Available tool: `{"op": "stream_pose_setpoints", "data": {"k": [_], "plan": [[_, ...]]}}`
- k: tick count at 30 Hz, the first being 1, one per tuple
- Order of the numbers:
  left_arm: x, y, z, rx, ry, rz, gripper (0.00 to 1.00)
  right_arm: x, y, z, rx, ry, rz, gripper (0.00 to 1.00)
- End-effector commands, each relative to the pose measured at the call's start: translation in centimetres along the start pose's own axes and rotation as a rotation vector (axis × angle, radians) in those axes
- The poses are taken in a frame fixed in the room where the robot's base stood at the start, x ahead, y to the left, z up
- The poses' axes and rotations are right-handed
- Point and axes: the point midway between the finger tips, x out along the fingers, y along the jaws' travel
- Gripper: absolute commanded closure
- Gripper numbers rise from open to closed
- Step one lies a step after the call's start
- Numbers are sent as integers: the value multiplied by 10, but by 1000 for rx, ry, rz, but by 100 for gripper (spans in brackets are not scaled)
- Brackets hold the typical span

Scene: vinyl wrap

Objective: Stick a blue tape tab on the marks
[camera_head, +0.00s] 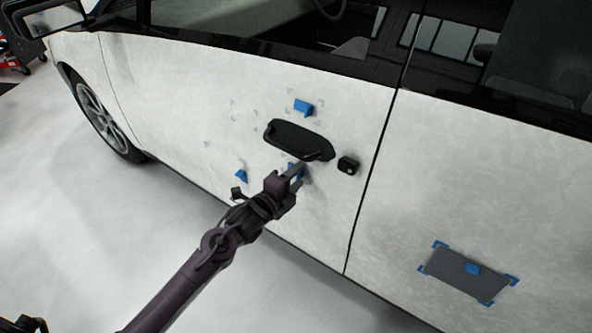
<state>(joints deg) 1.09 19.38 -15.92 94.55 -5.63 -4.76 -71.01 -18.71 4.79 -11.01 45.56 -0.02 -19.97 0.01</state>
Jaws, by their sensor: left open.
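My left gripper (298,172) is at the white car door (180,95), just below the black door handle recess (297,138). It is open, and a blue tape tab (292,168) shows at its fingertips; I cannot tell whether it touches the door. One blue tab (303,107) is on the door above the handle, inside faint grey corner marks. Another blue tab (241,176) is on the door at the lower left of the handle. More faint corner marks (236,110) show on the door left of the handle. My right gripper is not in view.
A small black lock piece (348,165) sits right of the handle. A dark grey rectangular panel (455,272) with blue corner pieces and a blue tab (473,268) is on the rear door. A side mirror (50,17) juts out at upper left. The pale floor (90,230) is clear.

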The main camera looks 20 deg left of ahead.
Motion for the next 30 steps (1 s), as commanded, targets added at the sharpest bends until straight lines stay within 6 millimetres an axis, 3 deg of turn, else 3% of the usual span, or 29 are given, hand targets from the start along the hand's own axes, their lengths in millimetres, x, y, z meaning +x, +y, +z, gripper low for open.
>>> {"op": "stream_pose_setpoints", "data": {"k": [7,9,21,28,30], "plan": [[0,-2,0,0,0,-5,53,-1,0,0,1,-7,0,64],[0,-3,0,0,0,-5,53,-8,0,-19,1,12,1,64],[-69,1,0,0,0,1,53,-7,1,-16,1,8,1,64],[-79,1,1,-2,-2,1,53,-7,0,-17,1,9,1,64],[-79,9,4,-24,-11,19,53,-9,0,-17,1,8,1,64]]}}
